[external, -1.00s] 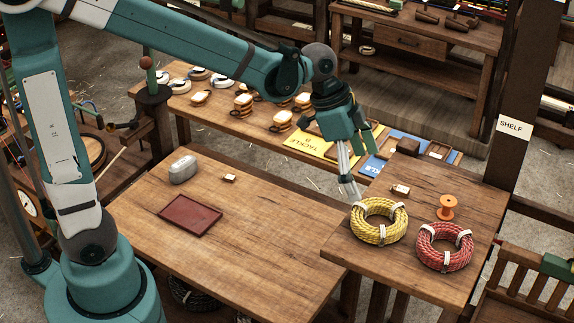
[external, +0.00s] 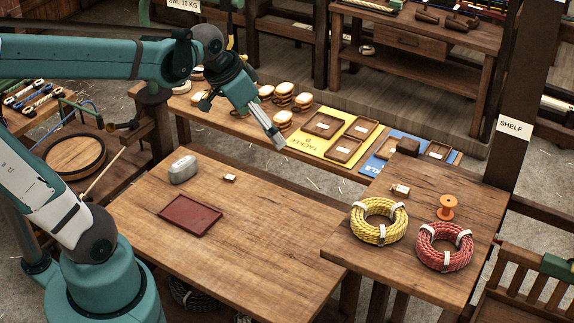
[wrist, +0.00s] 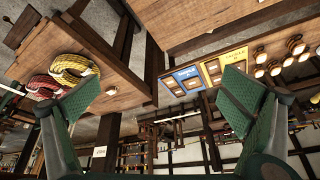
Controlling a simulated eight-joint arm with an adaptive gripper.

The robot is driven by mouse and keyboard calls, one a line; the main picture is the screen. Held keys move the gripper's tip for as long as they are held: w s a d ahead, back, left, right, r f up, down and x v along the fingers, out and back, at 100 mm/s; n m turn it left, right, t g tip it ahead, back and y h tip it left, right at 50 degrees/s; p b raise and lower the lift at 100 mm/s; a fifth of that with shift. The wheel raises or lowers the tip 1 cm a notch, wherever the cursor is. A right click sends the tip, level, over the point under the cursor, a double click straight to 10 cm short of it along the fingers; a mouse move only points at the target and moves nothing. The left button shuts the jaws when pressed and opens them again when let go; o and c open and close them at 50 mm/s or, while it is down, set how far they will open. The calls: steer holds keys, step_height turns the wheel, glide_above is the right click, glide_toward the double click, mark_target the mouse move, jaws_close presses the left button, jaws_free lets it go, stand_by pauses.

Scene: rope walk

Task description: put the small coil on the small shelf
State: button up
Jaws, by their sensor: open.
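A yellow coil (external: 377,221) and a red coil (external: 445,246) lie side by side on the small wooden surface (external: 350,262) at the right, by the SHELF sign (external: 513,128). They look alike in size; I cannot tell which is the small one. In the wrist view the yellow coil (wrist: 76,68) and the red coil (wrist: 42,84) show at upper left, partly behind a finger. My gripper (external: 279,142) is in the air above the back of the big table, left of both coils. Its fingers (wrist: 160,92) are spread and empty.
Behind are yellow and blue mats with trays.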

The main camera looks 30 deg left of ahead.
steer(key=s+a+n+t+y, duration=0.1)
steer(key=s+a+n, duration=0.2)
steer(key=a, duration=0.4)
steer(key=s+a+n+t+y, duration=0.1)
steer(key=s+a+n, duration=0.2)
steer(key=a, duration=0.5)
steer(key=shift+s+a+f, duration=0.15)
steer(key=shift+s+f, duration=0.1)
steer(key=shift+s, duration=0.2)
